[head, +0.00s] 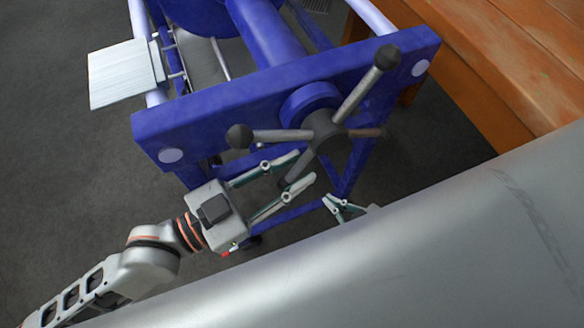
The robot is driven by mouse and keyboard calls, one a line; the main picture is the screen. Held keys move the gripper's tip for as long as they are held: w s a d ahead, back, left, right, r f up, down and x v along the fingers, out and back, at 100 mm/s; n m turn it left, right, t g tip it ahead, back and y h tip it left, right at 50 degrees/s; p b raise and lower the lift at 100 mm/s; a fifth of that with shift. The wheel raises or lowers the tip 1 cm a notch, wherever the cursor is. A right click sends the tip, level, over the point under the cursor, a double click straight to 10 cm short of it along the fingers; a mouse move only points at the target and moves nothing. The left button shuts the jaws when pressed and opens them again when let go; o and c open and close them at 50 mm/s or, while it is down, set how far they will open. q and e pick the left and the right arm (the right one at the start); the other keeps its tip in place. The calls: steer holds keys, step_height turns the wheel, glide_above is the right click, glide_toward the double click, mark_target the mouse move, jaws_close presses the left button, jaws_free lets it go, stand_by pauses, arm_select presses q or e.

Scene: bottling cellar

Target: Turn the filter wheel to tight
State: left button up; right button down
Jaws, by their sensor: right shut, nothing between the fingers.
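The filter wheel (327,134) is a dark grey hub with several spokes on the front of a blue frame. One spoke points up right to a black ball knob (387,57), another points left to a second black knob (239,137). A brownish spoke (366,132) points right, and one points down left. My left gripper (306,165) is open below the hub. Its fingers lie on either side of the down-left spoke in this view; contact cannot be told. My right gripper (338,206) is shut below the wheel, partly hidden by a silver surface.
The blue crossbeam (210,103) of the filter frame spans the view behind the wheel. An orange wooden table (500,55) stands at the upper right. A pale metal plate (122,73) juts out at the left. Dark floor (60,170) is clear at the left.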

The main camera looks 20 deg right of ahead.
arm_select(q)
jaws_close()
steer(key=shift+a+r+p, duration=0.1)
steer(key=shift+r+p, duration=0.1)
steer(key=shift+p, duration=0.2)
